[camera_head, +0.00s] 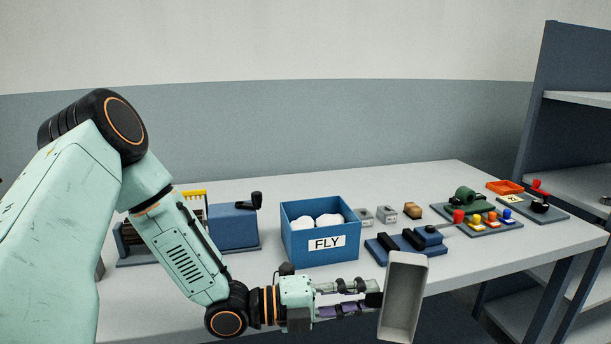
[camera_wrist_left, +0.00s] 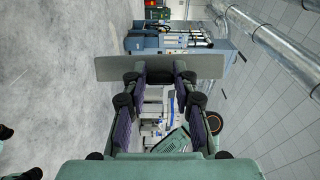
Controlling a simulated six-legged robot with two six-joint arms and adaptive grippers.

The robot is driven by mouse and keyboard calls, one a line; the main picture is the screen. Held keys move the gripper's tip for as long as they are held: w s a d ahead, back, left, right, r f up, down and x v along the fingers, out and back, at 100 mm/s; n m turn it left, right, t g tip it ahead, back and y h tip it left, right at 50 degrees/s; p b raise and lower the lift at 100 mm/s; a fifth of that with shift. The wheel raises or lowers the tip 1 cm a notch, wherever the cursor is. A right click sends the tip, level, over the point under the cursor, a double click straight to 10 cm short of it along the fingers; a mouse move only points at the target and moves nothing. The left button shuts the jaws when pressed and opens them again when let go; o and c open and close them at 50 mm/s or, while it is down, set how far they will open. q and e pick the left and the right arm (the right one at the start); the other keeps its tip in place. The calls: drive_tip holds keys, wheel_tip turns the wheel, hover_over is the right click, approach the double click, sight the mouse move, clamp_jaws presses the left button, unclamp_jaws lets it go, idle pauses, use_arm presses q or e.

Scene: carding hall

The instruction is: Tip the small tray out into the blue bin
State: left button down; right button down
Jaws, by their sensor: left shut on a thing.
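The small tray (camera_head: 403,297) is a grey, shallow, oblong tray. In the head view it is tipped steeply, with its hollow side facing me, and it looks empty. My left gripper (camera_head: 372,295) is shut on the tray's left side, at the front edge of the table, to the right of and nearer than the blue bin. In the left wrist view the tray (camera_wrist_left: 160,66) shows as a flat grey strip across the fingertips. The blue bin (camera_head: 318,252) stands open on the table, labelled FLY, with white fluffy lumps (camera_head: 328,220) inside. My right gripper is out of view.
The table (camera_head: 200,300) holds a blue machine with a black crank (camera_head: 233,225) at left, a dark blue fixture (camera_head: 405,246) right of the bin, small blocks (camera_head: 388,214), and a board of coloured knobs (camera_head: 485,228). An orange tray (camera_head: 505,187) and shelving (camera_head: 570,110) are at right.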

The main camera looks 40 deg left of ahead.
use_arm(q)
drive_tip(key=w+a+r+n+t+y+p, duration=0.1)
drive_tip(key=w+a+r+n+y+p, duration=0.3)
drive_tip(key=w+a+r+n+p, duration=0.4)
drive_tip(key=w+a+r+n+t+y+p, duration=0.1)
drive_tip(key=w+a+r+n+y+p, duration=0.5)
drive_tip(key=r, duration=0.5)
drive_tip(key=s+a+f+n+y+p, duration=0.1)
drive_tip(key=a+n+y, duration=0.3)
drive_tip(key=n, duration=1)
drive_tip(key=a+f, duration=0.1)
drive_tip(key=a, duration=0.1)
drive_tip(key=shift+a+g, duration=0.3)
drive_tip(key=shift+a, duration=0.05)
drive_tip(key=shift+s+d, duration=0.1)
drive_tip(key=shift+d, duration=0.05)
drive_tip(key=shift+f, duration=0.1)
